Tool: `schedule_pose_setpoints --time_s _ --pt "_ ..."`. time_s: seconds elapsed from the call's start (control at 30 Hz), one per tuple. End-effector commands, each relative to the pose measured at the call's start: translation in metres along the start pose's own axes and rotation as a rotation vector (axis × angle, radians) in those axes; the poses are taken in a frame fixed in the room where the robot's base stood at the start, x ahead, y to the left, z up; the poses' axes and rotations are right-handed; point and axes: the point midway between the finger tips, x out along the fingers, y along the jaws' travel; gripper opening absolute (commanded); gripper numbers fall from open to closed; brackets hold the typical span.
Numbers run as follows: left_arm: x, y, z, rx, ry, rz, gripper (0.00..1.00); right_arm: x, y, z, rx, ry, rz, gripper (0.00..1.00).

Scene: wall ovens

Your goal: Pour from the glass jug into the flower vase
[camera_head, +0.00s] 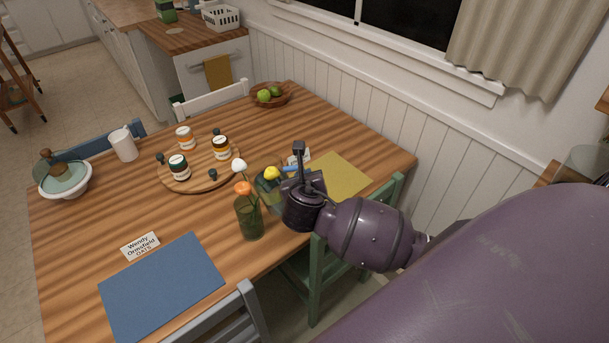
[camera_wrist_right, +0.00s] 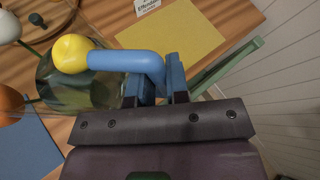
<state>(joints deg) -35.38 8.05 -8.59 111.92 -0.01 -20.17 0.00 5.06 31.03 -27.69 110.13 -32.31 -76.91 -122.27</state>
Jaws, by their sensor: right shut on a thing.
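The green glass flower vase (camera_head: 250,222) stands upright on the table near its front edge and holds white, orange and yellow blooms. The glass jug (camera_head: 266,186) is just behind and right of the vase, close to it. Its blue handle (camera_wrist_right: 125,60) is between the fingers of my right gripper (camera_wrist_right: 157,84), which is shut on it. In the wrist view, the yellow bloom (camera_wrist_right: 70,53) overlaps the jug's clear body (camera_wrist_right: 95,90). My right gripper (camera_head: 297,183) hides part of the jug in the head view. I cannot tell its tilt or contents clearly. My left gripper is out of view.
A round wooden board (camera_head: 205,180) with several jars lies behind the vase. A blue placemat (camera_head: 160,285) is at front left, a yellow placemat (camera_head: 340,178) at right. A fruit bowl (camera_head: 270,96) stands at the back. A green chair (camera_head: 325,270) is below my right arm.

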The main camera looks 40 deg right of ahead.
Motion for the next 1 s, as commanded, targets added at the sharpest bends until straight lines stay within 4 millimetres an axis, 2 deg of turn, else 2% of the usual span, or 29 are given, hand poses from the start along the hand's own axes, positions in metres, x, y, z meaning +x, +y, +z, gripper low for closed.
schedule_pose_setpoints --time_s 0.8,1.0 --pt "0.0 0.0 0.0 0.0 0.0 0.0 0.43 0.009 0.006 -0.018 -0.123 0.023 -0.051 0.0" --pt "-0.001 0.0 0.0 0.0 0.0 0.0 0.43 0.01 0.009 -0.018 -0.275 0.055 -0.116 0.0"
